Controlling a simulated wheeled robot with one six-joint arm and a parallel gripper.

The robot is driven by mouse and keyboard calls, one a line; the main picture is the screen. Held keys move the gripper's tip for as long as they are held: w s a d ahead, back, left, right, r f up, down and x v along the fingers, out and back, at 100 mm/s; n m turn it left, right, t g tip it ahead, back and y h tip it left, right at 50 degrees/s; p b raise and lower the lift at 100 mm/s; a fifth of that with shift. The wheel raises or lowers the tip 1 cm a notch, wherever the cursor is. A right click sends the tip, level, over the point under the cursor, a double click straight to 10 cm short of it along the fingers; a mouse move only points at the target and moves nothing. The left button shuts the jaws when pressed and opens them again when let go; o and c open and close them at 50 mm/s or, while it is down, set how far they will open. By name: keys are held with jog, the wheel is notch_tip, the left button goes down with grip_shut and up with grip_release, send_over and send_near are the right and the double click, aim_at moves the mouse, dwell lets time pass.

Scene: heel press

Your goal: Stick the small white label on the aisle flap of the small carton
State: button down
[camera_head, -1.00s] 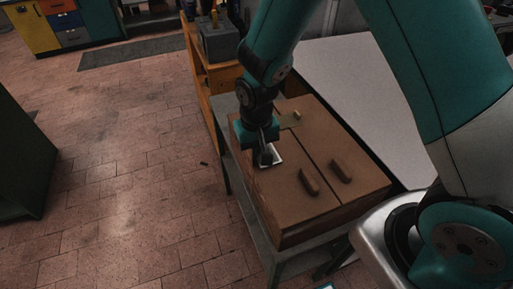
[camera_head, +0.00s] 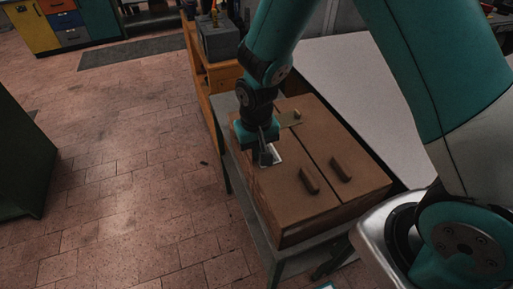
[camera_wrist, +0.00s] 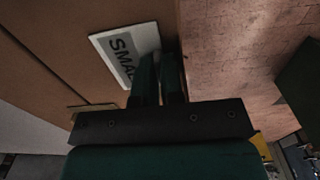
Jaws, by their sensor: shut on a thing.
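The small carton (camera_head: 300,209) is brown and lies on a grey stand, its top split by a long seam into two flaps. The left flap (camera_head: 275,182), beside the open floor, is under my gripper (camera_head: 266,160). The white label (camera_head: 276,154) shows at my fingertips over that flap. In the wrist view the label (camera_wrist: 121,50) reads "SMA", with the rest hidden by my fingers (camera_wrist: 160,65). My gripper is shut on the label's edge. The label looks close to the flap surface; whether it lies flat against it I cannot tell.
Two dark brown blocks (camera_head: 309,181) (camera_head: 341,169) sit on the flaps, one each side of the seam. A small tan piece (camera_head: 297,114) is at the far end. A pale tabletop (camera_head: 345,85) adjoins right. Tiled floor (camera_head: 120,190) is open at left.

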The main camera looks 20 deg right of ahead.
jog(key=shift+f, duration=0.1)
jog(key=c, duration=0.7)
grip_release()
jog(key=shift+r+p, duration=2.9)
jog(key=shift+r, duration=0.7)
